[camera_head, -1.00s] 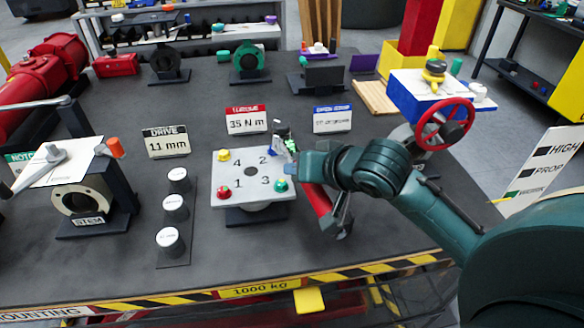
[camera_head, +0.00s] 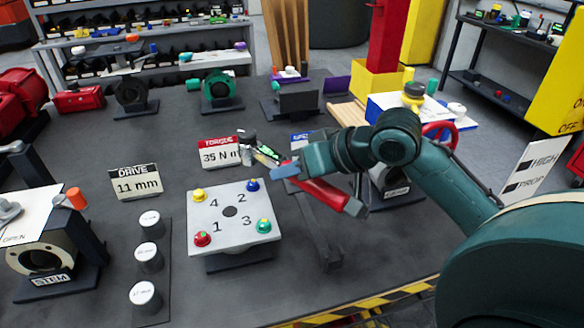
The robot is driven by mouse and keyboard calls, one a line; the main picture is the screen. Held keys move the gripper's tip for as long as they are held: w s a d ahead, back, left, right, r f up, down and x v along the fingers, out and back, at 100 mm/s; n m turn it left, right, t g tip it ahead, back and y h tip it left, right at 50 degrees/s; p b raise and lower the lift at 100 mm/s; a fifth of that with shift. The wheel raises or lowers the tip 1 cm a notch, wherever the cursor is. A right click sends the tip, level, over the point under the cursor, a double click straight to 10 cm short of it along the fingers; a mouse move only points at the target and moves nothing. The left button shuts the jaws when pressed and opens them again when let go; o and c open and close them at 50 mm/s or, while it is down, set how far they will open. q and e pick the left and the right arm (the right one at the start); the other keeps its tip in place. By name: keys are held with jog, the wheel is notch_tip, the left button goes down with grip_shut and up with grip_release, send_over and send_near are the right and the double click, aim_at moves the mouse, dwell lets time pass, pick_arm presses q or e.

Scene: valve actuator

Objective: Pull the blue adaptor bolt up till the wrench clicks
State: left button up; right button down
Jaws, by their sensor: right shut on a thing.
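The blue bolt (camera_head: 252,186) sits at the corner marked 2 of the white plate (camera_head: 232,236). Yellow (camera_head: 199,195), red (camera_head: 203,239) and green (camera_head: 264,226) bolts sit at the other corners. My right gripper (camera_head: 287,170) is shut on a torque wrench with a red handle (camera_head: 325,194). The wrench's head end (camera_head: 248,140) points up and left, past the far right corner of the plate. It appears apart from the blue bolt, though its height is hard to judge. The gripper partly covers the wrench's middle. My left gripper is not in view.
A torque sign (camera_head: 220,153) reading 35 N m stands just left of the wrench head. A drive sign (camera_head: 136,184) reads 11 mm. White-topped sockets (camera_head: 150,256) stand left of the plate. An empty dark stand (camera_head: 322,240) lies right of the plate.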

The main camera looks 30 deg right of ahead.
jog(key=shift+f+b, duration=0.6)
jog(key=shift+f, duration=0.25)
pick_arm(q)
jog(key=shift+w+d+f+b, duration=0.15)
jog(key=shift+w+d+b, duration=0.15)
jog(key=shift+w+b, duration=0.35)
pick_arm(e)
jog(key=shift+f, duration=1.55)
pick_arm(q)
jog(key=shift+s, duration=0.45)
pick_arm(e)
jog(key=shift+r, duration=0.1)
pick_arm(q)
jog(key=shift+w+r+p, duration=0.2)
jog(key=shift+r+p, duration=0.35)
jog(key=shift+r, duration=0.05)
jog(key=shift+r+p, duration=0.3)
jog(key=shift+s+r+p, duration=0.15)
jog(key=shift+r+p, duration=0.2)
jog(key=shift+p, duration=0.1)
